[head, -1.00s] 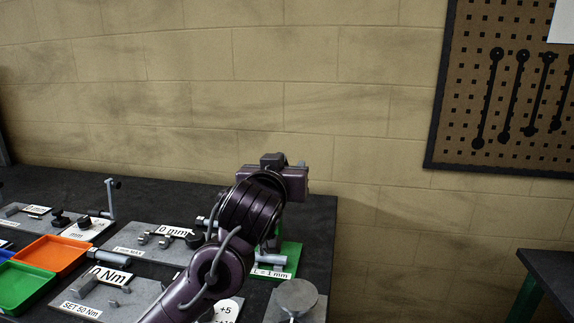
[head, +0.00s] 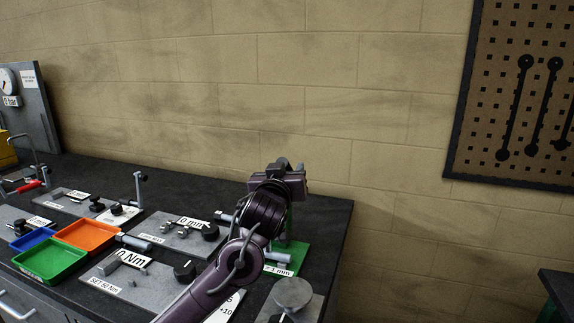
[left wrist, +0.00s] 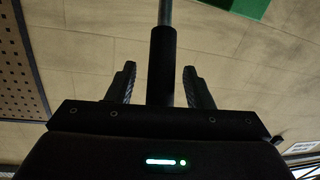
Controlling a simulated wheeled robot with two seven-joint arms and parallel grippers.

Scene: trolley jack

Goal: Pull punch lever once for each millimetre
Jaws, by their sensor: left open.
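My left gripper (head: 280,178) is at the top of my raised arm, in front of the green punch stand (head: 292,258) at the right end of the bench. The stand's base carries a label ending in "1 mm" (head: 278,270). In the left wrist view my left gripper (left wrist: 160,72) is open. Its two fingers stand on either side of the black grip of the punch lever (left wrist: 162,75), with gaps on both sides. The lever's steel rod (left wrist: 165,12) runs on past the fingertips. In the head view my arm and gripper hide most of the lever. A "0 mm" readout (head: 193,222) stands left of the punch.
A round grey-topped post (head: 293,292) stands close in front of the punch. A "0 Nm" plate (head: 132,260) and orange (head: 86,235) and green (head: 50,260) trays lie to the left. The wall is behind; open space lies right of the bench.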

